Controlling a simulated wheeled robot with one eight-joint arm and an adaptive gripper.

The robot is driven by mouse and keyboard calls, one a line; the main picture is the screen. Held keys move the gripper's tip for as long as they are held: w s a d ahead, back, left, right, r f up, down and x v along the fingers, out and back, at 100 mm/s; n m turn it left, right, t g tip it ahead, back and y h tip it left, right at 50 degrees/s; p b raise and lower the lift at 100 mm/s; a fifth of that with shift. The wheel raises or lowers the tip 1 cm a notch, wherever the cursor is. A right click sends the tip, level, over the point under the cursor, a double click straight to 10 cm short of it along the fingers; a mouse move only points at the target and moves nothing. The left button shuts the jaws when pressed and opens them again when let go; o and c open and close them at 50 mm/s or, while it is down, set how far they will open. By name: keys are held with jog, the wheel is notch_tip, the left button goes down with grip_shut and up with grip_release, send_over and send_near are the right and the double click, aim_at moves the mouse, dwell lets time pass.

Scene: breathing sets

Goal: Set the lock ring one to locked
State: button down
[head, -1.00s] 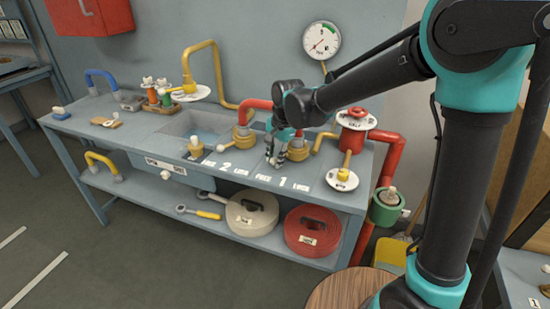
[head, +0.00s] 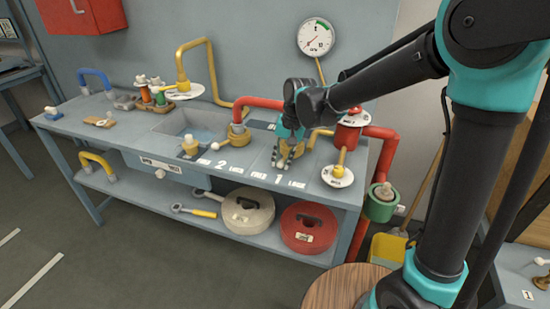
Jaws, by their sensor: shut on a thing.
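Lock ring one, a brass-coloured ring (head: 294,153) on the bench top behind the painted "1" (head: 278,179), is mostly hidden by my gripper. My gripper (head: 289,159) points down at it, shut on it, with its dark fingers on either side. Whether the ring stands at its locked mark cannot be read from here. The second brass ring (head: 239,137), behind the painted "2" (head: 219,166), is in plain view on the red pipe.
A red valve block (head: 347,137) and a round white dial plate (head: 337,176) stand right of my gripper. A yellow pipe (head: 210,75) rises behind the bench. A sink (head: 205,122) lies to the left. The shelf below holds red (head: 309,228) and cream (head: 247,212) round cases.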

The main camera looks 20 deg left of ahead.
jog(key=d+n, duration=0.3)
jog(key=shift+w+d+g, duration=0.1)
jog(key=shift+d+g, duration=0.05)
jog(key=shift+g, duration=0.15)
jog(key=shift+w+d+n, duration=0.2)
jog(key=shift+d+n, duration=0.4)
jog(key=shift+n, duration=0.2)
jog(key=shift+w+d+n, duration=0.2)
jog(key=shift+d+n, duration=0.35)
jog(key=shift+n, duration=0.25)
jog(key=c, duration=1.3)
grip_release()
jog(key=shift+o, duration=0.2)
jog(key=v, duration=1.2)
jog(key=shift+w+a, duration=0.2)
jog(key=shift+w, duration=0.05)
